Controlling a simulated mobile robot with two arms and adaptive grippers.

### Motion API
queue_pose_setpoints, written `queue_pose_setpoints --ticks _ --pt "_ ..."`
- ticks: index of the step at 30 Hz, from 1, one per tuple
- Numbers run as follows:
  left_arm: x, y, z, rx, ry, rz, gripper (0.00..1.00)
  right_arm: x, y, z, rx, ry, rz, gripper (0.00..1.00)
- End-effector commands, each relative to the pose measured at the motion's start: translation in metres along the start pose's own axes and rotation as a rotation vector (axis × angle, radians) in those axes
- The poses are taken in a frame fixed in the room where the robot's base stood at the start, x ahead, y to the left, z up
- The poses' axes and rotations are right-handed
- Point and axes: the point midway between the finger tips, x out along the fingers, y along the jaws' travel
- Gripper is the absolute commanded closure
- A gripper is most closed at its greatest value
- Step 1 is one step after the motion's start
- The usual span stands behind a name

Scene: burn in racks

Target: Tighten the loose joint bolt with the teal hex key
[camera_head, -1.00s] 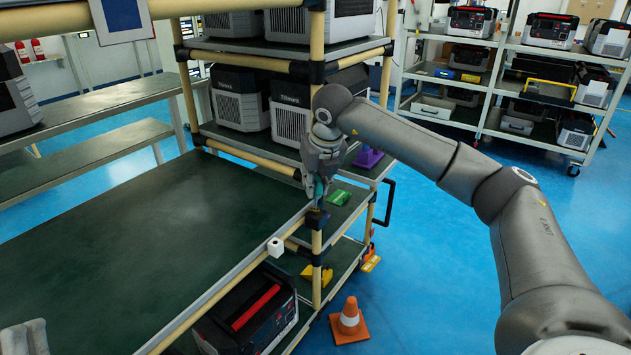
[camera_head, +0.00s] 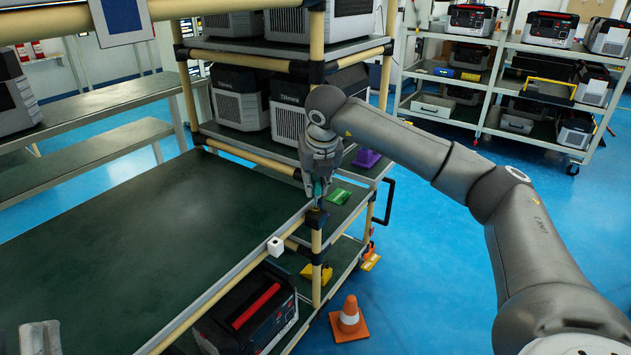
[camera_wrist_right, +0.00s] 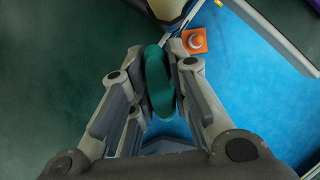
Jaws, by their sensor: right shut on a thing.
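My right gripper (camera_head: 319,190) points down above the black joint (camera_head: 316,218) at the rack's corner post. It is shut on the teal hex key (camera_wrist_right: 157,80), whose rounded teal handle shows between the fingers in the right wrist view. In the head view only a small teal part (camera_head: 317,187) shows between the fingers. The key's lower end is at or just above the joint; I cannot tell if it touches the bolt, which is hidden. My left gripper (camera_head: 40,338) shows only partly at the bottom left edge.
A white roll-like object (camera_head: 275,246) sits at the shelf's front rail. A green item (camera_head: 338,197) and a purple item (camera_head: 367,158) lie on the shelf behind the post. An orange cone (camera_head: 349,320) stands on the floor. The green worktop (camera_head: 150,240) is clear.

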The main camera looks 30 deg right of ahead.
Motion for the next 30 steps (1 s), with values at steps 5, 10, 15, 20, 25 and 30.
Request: queue_pose_setpoints --ticks 5,10,15,20,25,30 --pt "0.0006 0.0 -0.0015 0.001 0.006 0.001 0.6 -0.0004 0.0003 0.0003 -0.001 -0.001 0.001 1.0" --pt "0.0023 -0.0001 -0.0035 0.002 0.014 0.002 0.6 -0.0005 0.0003 0.0004 -0.001 -0.001 0.002 1.0" --pt "0.0039 -0.0001 -0.004 0.003 0.014 0.003 0.6 -0.001 0.0003 0.0006 -0.001 -0.001 0.002 1.0" --pt "0.0042 -0.0001 -0.0012 0.003 0.0 0.003 0.6 -0.0015 0.0004 0.0008 -0.001 -0.001 0.002 1.0" --pt "0.004 -0.0002 0.0005 0.003 -0.01 0.003 0.6 -0.0018 0.0004 0.0009 -0.001 -0.001 0.002 1.0" --pt "0.0017 -0.0003 0.0052 0.002 -0.033 0.001 0.6 -0.0022 0.0005 0.001 -0.001 -0.001 0.002 1.0"
